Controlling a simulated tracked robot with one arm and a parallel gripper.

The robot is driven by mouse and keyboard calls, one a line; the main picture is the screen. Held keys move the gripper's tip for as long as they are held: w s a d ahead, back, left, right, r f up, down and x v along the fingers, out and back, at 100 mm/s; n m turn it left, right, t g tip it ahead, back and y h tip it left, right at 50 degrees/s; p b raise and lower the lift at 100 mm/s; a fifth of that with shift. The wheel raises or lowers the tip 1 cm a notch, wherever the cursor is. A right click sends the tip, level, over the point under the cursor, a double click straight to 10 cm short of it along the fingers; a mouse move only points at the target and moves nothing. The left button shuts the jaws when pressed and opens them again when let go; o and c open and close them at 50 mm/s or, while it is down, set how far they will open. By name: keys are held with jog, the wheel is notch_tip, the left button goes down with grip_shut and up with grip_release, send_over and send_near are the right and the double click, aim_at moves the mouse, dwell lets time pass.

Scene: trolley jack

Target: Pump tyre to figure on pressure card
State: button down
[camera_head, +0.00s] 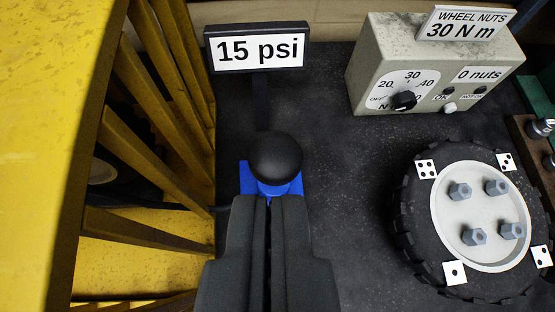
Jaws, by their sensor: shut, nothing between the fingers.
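The pressure card (258,50) reads "15 psi" and stands at the top, left of the middle. Below it, a round black knob (275,158) sits over a blue base (252,178); it looks like the pump. My gripper (270,200) points at the knob from the bottom of the picture. Its fingers are shut with nothing between them. The tips overlap the near side of the blue part; I cannot tell whether they touch it. A wheel with a black tyre (405,215) lies at the right, with several grey nuts on its pale hub. No pressure gauge shows.
A large yellow frame (40,150) with slanted bars fills the left side, close to my gripper. A grey box (380,55) with a dial (404,100) and a "WHEEL NUTS 30 N m" sign (465,22) stands at the back right. Dark floor is clear between knob and tyre.

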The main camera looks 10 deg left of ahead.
jog(key=shift+n+g, duration=0.4)
jog(key=shift+g, duration=0.5)
jog(key=w+f+p, duration=0.1)
jog(key=f, duration=0.1)
jog(key=w+f+p, duration=0.1)
jog(key=w, duration=0.1)
jog(key=shift+d+f+p, duration=0.3)
jog(key=shift+d+f, duration=0.05)
jog(key=shift+w+f, duration=0.1)
jog(key=shift+w, duration=0.05)
jog(key=p, duration=0.1)
send_over(275, 141)
jog(key=s, duration=0.2)
jog(key=f, duration=0.7)
jog(key=shift+s+d, duration=0.2)
jog(key=shift+d, duration=0.2)
jog(key=shift+s+f, duration=0.1)
jog(key=shift+f, duration=0.7)
jog(key=shift+d+f, duration=0.1)
jog(key=shift+f, duration=1)
